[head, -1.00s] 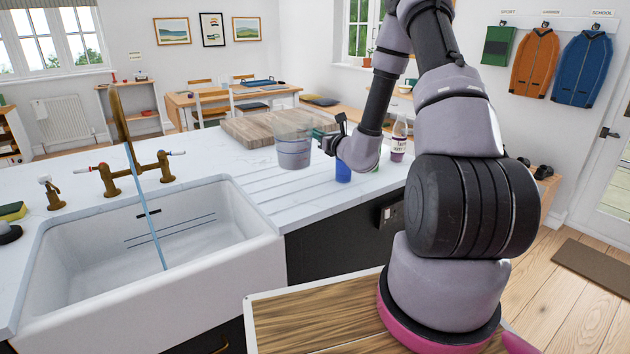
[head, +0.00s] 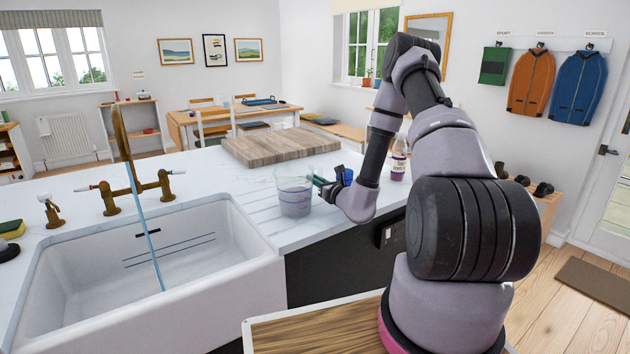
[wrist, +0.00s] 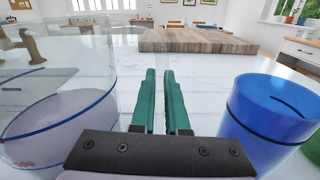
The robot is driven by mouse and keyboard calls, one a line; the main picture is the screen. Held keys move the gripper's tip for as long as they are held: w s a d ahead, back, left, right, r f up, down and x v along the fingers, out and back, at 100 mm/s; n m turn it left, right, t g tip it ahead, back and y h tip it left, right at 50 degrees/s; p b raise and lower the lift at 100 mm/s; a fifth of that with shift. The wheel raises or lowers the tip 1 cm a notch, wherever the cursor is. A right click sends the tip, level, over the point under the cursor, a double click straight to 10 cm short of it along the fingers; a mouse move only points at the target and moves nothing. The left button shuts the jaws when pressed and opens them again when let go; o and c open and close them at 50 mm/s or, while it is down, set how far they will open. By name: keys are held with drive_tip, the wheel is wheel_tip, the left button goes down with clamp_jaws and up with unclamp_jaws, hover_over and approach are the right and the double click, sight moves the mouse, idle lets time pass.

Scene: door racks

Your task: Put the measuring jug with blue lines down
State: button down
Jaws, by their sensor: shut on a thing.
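The clear measuring jug with blue lines (head: 294,198) is upright over the grooved drainer right of the sink, with greyish contents low inside. Its base is at or just above the counter; I cannot tell if it touches. My gripper (head: 318,182) reaches it from the right and is shut on it. In the wrist view the jug (wrist: 60,115) fills the left side, and the green fingers of my gripper (wrist: 160,80) are close together beside its clear wall. The exact part between the fingers is hard to make out.
A blue cup (wrist: 270,115) stands close to the right of my fingers. A wooden board (head: 280,147) lies behind the jug. The sink (head: 150,260) with its brass tap (head: 130,188) is to the left. A labelled bottle (head: 398,160) stands behind my arm.

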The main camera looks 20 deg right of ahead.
drive_tip(key=c, duration=0.9)
unclamp_jaws()
drive_tip(key=v, duration=1.2)
